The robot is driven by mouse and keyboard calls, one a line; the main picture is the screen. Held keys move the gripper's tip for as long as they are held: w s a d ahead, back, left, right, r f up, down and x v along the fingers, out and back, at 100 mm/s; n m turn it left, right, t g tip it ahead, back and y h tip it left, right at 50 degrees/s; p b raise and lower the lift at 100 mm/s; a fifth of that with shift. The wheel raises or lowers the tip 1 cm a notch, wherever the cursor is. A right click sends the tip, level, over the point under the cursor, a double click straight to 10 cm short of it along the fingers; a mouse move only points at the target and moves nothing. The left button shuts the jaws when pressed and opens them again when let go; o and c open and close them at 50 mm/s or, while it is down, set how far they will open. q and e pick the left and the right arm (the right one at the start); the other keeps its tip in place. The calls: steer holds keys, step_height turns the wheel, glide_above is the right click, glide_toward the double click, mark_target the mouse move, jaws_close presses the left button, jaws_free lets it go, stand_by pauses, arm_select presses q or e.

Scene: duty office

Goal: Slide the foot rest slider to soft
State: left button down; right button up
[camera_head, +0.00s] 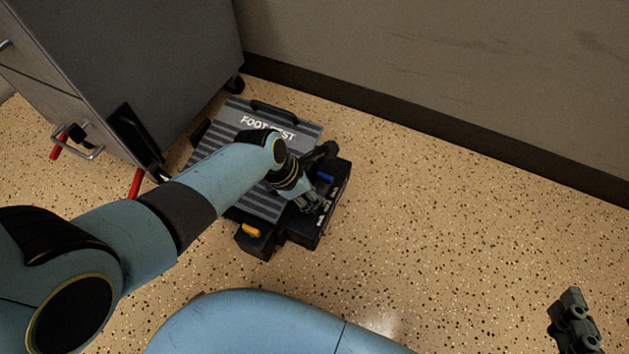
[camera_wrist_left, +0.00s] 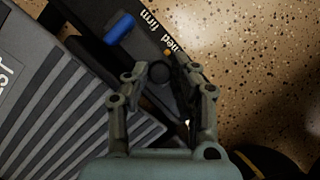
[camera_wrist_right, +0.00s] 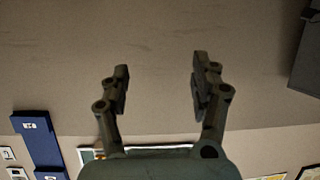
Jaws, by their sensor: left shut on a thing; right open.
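The grey ribbed foot rest (camera_head: 235,135) lies on the speckled floor beside the cabinet. Its black side panel (camera_head: 338,180) is on the right and carries white lettering. In the left wrist view I read "firm" and part of another label on this panel (camera_wrist_left: 150,45); "soft" is not readable. My left gripper (camera_head: 318,208) is at this panel. It is shut on a dark knob, the slider (camera_wrist_left: 160,73), which the fingers partly hide. My right gripper (camera_head: 573,308) is open and empty, away to the lower right; its fingers (camera_wrist_right: 158,85) face a bare wall.
A blue piece (camera_head: 325,177) sits on the panel near my left gripper, and a yellow piece (camera_head: 251,230) is at the foot rest's near corner. A grey cabinet (camera_head: 150,60) with red-ended parts stands left. A wall (camera_head: 450,70) runs behind. The floor at right is clear.

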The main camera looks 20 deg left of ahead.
arm_select(q)
steer(key=s+p, duration=0.1)
steer(key=s, duration=0.2)
steer(key=shift+s+r+p, duration=0.1)
steer(key=shift+r+p, duration=0.05)
steer(key=shift+p, duration=0.2)
steer(key=shift+s+f, duration=0.2)
steer(key=shift+s, duration=0.35)
arm_select(e)
steer(key=shift+s+d+f+m+g+h, duration=0.2)
steer(key=shift+s+f+g, duration=0.55)
steer(key=shift+g, duration=0.35)
steer(key=shift+s+d+f+m+g+h, duration=0.15)
steer(key=shift+s+f+g, duration=0.55)
steer(key=shift+g, duration=0.4)
arm_select(q)
steer(key=c, duration=1.4)
jaws_free()
steer(key=shift+a, duration=0.1)
steer(key=shift+a+r, duration=0.15)
steer(key=shift+r, duration=0.35)
steer(key=v, duration=1.1)
